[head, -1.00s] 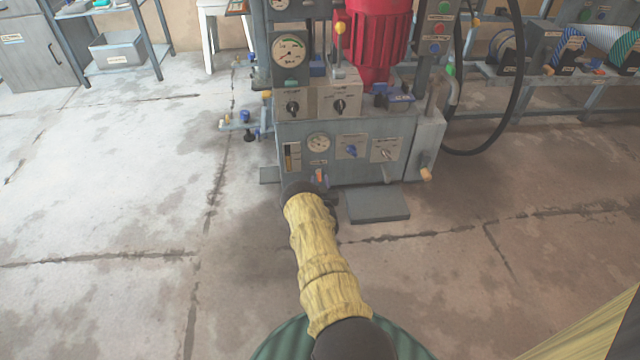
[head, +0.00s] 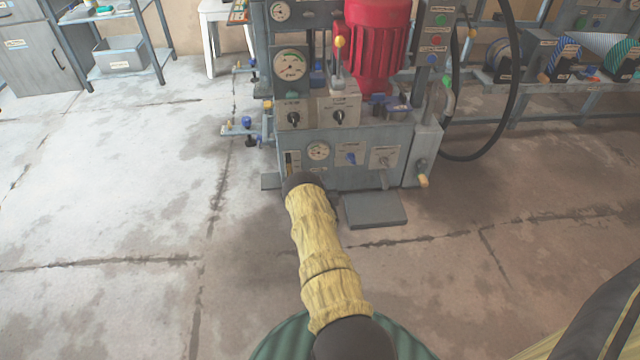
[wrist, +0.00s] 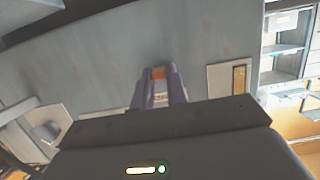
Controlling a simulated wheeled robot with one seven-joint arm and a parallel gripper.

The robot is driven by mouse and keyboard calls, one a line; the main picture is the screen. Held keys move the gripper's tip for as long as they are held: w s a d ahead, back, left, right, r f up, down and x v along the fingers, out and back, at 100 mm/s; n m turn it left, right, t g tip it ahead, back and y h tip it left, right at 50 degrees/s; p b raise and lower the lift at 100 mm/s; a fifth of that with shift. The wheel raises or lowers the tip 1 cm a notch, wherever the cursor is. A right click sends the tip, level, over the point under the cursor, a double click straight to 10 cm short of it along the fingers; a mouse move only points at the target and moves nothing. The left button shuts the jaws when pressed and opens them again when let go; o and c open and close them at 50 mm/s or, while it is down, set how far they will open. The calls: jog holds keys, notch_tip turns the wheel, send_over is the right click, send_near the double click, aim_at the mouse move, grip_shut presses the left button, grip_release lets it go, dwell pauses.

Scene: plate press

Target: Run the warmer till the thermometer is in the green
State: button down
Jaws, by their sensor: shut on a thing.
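My gripper (wrist: 158,88) is shut on a small orange part (wrist: 158,73) on the grey front of the machine, in the wrist view. The part looks like a switch; its label (wrist: 161,98) is unreadable, and its position cannot be told. In the head view my wrist hides this part and my fingers. A small round dial (head: 318,151) sits low on the machine front (head: 345,176), just above my wrist. It may be the thermometer; its needle and any green band are too small to read. The wrist view does not show it.
A large gauge with a green arc (head: 290,64) is higher up. A sight glass (wrist: 239,79) is close to my gripper. A grey plate (head: 375,210) lies on the floor, which is clear at left.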

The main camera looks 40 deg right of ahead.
jog(key=shift+w+d+r+g+y+p, duration=0.1)
jog(key=shift+r+g+y+p, duration=0.45)
jog(key=shift+g, duration=0.4)
jog(key=shift+w+d+r+g+y+p, duration=0.15)
jog(key=shift+r+g+y+p, duration=0.25)
jog(key=shift+g+y, duration=0.45)
jog(key=shift+w+a+r+g+y+p, duration=0.1)
jog(key=shift+r+g+y+p, duration=0.4)
jog(key=shift+g, duration=0.6)
jog(key=shift+d, duration=0.1)
jog(key=c, duration=1.4)
grip_release()
jog(key=p+v, duration=0.9)
jog(key=v, duration=0.8)
jog(key=shift+r, duration=0.2)
jog(key=shift+w, duration=0.15)
